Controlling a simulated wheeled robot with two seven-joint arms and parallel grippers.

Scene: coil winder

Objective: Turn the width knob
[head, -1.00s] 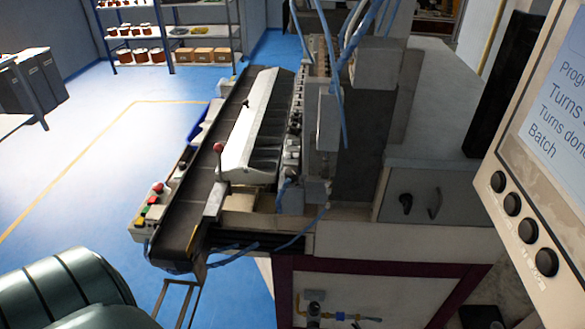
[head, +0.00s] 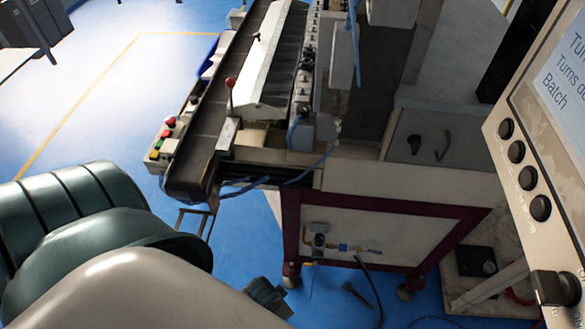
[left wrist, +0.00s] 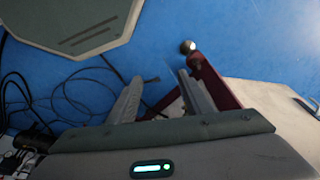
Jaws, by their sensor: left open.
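A control panel (head: 520,110) with a screen stands at the right edge of the head view. A column of round black knobs (head: 527,178) runs down its face, and a larger black knob (head: 557,288) sits lower. I cannot read which one is the width knob. My left arm comes in from the lower left. My left gripper shows in the left wrist view (left wrist: 160,82), its two fingers apart and nothing between them. It is low over the floor, well away from the panel. My right gripper is not in view.
The coil winder (head: 350,185) with its conveyor (head: 193,160) fills the middle. A red-knobbed lever (head: 231,84) and a button box (head: 160,145) are on it. A maroon frame leg (left wrist: 220,85) stands close to my left gripper. Cables (left wrist: 75,90) lie on the blue floor.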

